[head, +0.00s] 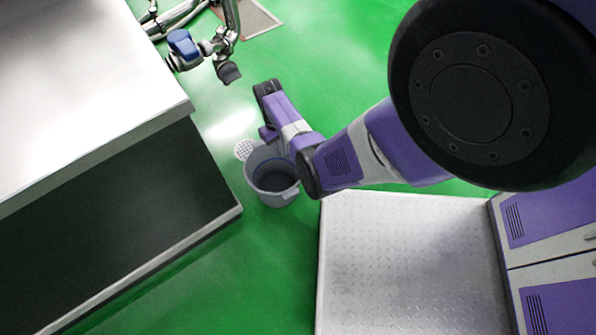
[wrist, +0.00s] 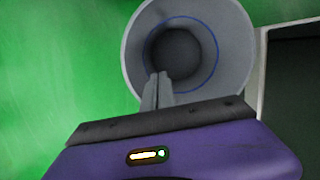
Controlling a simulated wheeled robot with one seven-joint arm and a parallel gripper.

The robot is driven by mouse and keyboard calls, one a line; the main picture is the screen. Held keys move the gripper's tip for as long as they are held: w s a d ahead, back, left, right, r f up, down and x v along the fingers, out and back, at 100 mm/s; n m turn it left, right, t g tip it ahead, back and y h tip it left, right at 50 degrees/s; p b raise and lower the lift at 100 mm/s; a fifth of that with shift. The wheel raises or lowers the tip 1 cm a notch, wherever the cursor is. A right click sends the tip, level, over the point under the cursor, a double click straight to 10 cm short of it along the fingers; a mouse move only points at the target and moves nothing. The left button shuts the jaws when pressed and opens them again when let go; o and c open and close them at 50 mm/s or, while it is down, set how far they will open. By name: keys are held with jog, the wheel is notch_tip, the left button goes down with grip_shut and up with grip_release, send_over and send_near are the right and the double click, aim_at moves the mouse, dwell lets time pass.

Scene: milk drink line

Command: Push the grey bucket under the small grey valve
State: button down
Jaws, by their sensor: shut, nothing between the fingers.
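The grey bucket (head: 250,178) stands upright on the green floor, open side up, in the middle of the head view. It also shows in the wrist view (wrist: 236,50), with a blue ring inside. My gripper (wrist: 158,88) is shut and empty; its fingers overlap the near rim of the bucket in the wrist view, and I cannot tell whether they touch it. In the head view the fingertips are not clearly seen. The small grey valve seems to be the dark grey fitting (head: 229,72) at the pipe's end, up and left of the bucket.
A metal-topped counter (head: 90,85) with a dark side stands close left of the bucket.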

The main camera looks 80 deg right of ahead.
jog(key=s+a, duration=0.6)
jog(key=a, duration=0.1)
jog(key=shift+s+a, duration=0.2)
jog(key=shift+s, duration=0.15)
jog(key=shift+s+a+f+b, duration=0.15)
jog(key=shift+f+b, duration=0.15)
jog(key=shift+b, duration=0.05)
jog(key=shift+f, duration=0.55)
jog(key=shift+f, duration=0.1)
